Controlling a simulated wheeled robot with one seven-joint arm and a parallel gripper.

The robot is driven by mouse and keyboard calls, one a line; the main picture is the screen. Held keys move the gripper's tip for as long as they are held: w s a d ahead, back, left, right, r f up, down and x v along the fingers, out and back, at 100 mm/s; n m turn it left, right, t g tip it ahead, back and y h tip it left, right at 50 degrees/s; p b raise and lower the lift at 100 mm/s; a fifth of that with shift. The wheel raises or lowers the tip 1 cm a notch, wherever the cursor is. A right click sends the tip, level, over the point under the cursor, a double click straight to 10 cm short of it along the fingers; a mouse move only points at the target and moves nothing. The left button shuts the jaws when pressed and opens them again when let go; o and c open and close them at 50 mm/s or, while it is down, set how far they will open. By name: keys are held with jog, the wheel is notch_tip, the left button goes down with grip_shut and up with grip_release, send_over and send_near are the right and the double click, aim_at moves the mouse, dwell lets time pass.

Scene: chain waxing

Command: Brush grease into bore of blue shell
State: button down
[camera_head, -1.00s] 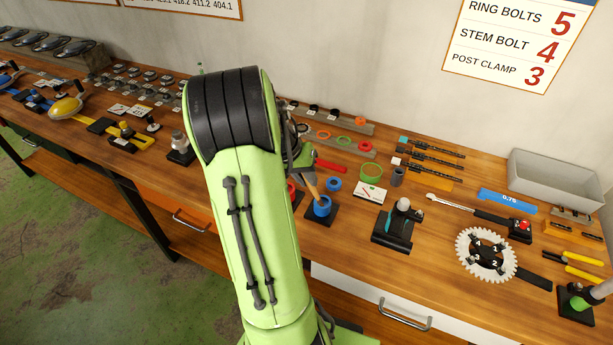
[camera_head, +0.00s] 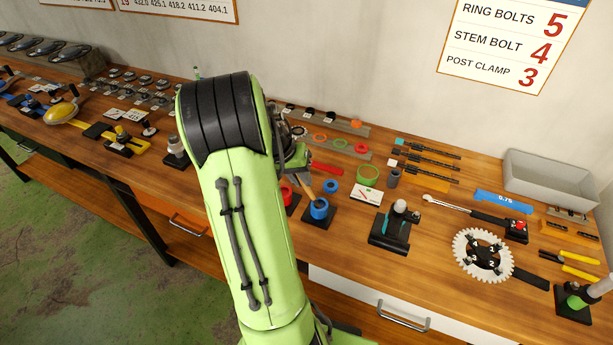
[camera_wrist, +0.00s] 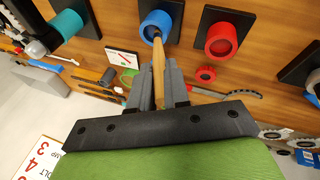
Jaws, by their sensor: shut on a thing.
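The blue shell (camera_head: 319,208) is a short blue ring on a black square base on the workbench. It also shows in the wrist view (camera_wrist: 147,21). My gripper (camera_wrist: 158,82) is shut on the wooden handle of the brush (camera_wrist: 158,62), with the handle between its two grey fingers. The brush's dark tip is at the shell's opening in the wrist view; how deep it sits I cannot tell. In the head view the brush (camera_head: 306,186) slants down to the shell, and my arm hides most of the gripper.
A red shell (camera_wrist: 221,40) on a black base stands close beside the blue one. A loose blue ring (camera_head: 330,186), a white gauge card (camera_head: 365,194) and a black stand (camera_head: 390,232) are near. The bench's front strip is clear.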

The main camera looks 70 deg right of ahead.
jog(key=shift+a, duration=0.1)
jog(key=shift+s+a, duration=0.1)
jog(key=shift+s, duration=0.75)
jog(key=shift+w, duration=0.1)
jog(key=shift+w+d, duration=0.65)
jog(key=shift+w, duration=0.05)
